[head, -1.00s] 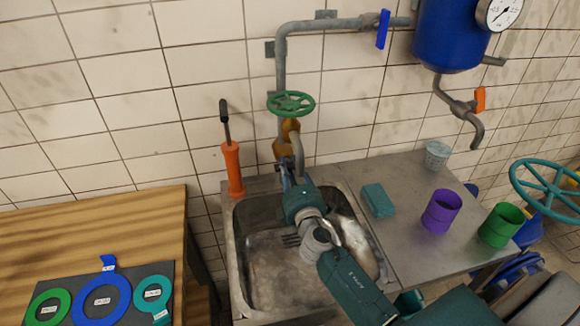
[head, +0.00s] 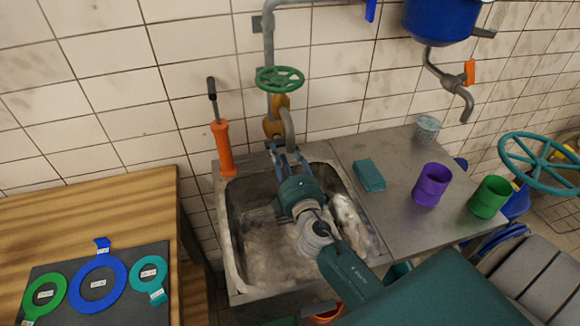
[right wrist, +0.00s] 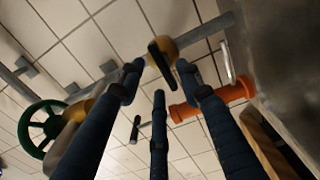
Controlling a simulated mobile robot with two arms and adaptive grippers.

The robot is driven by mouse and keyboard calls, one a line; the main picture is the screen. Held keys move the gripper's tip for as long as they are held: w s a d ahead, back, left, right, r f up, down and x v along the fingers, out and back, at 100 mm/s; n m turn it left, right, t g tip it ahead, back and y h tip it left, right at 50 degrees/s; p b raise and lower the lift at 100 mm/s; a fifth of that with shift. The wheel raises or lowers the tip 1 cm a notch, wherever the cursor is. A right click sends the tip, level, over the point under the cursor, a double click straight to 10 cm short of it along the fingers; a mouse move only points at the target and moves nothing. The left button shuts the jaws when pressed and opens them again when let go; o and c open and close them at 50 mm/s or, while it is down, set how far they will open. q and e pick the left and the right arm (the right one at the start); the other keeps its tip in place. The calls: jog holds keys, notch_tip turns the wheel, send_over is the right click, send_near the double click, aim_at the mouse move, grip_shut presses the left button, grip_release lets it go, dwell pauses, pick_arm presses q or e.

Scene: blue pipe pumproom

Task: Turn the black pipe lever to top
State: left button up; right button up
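The black lever (right wrist: 161,62) shows in the right wrist view as a short dark bar in front of a yellow-orange valve body (right wrist: 168,44) on the pipe. In the head view the lever is hidden or too small to make out; the orange valve part (head: 274,128) sits below a green handwheel (head: 280,79). My right gripper (head: 287,150) is open and empty, its fingers pointing at the pipe just below the valve. In the right wrist view its fingertips (right wrist: 158,75) spread on both sides of the lever; I cannot tell whether they touch it. My left gripper is not in view.
The metal sink (head: 232,245) lies under my right arm. An orange pump (head: 222,145) stands at its left back corner. On the counter are a teal block (head: 369,175), a purple cup (head: 431,184) and a green cup (head: 489,197). A wooden table (head: 90,215) stands left.

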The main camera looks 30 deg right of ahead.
jog(key=v, duration=0.7)
jog(key=shift+s, duration=0.15)
